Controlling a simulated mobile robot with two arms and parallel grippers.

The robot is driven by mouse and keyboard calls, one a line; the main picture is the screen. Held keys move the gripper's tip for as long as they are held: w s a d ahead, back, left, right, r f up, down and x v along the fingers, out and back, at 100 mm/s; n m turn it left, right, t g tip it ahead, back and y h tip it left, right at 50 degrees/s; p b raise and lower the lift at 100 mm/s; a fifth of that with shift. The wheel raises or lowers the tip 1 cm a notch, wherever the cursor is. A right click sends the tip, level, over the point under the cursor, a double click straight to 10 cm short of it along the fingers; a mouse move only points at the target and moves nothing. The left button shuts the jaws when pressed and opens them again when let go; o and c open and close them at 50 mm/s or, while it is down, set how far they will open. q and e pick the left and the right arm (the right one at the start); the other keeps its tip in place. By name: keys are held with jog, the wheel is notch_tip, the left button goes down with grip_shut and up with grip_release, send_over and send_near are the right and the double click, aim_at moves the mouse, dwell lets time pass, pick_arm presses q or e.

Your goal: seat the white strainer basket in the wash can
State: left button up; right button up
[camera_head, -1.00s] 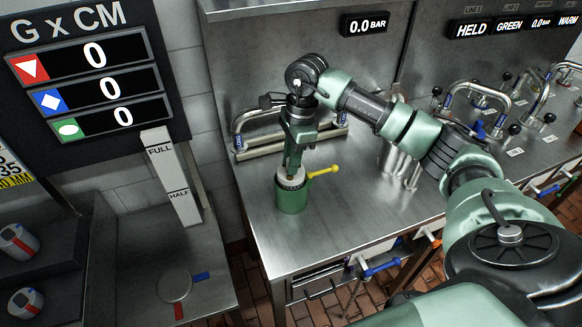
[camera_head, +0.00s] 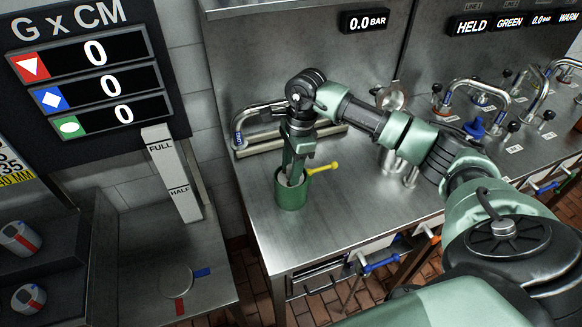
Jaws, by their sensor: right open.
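The green wash can (camera_head: 291,198) stands upright near the left front of the steel counter. A yellow handle (camera_head: 323,168) sticks out to the right at its rim; I cannot tell which part it belongs to. My right gripper (camera_head: 292,179) points down into the can's mouth with its fingers open. A little of the white strainer basket (camera_head: 282,180) shows inside the can beside the fingers, low in the mouth. The gripper hides most of it, so I cannot tell whether it sits level or touches the bottom. My left gripper is not in view.
A bent metal pipe rail (camera_head: 246,124) runs behind the can. Metal cups (camera_head: 392,162) stand to its right, under my arm. The steel counter (camera_head: 345,220) is clear in front and right of the can. A side shelf (camera_head: 140,285) lies lower left.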

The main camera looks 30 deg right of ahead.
jog(key=shift+r, duration=0.15)
jog(key=shift+d+r, duration=0.1)
jog(key=shift+r, duration=0.1)
notch_tip(320, 180, up, 12)
jog(key=d+b, duration=0.1)
jog(key=b, duration=0.2)
jog(key=shift+s+d+f, duration=0.2)
jog(key=shift+d+f, duration=0.05)
jog(key=shift+d, duration=0.05)
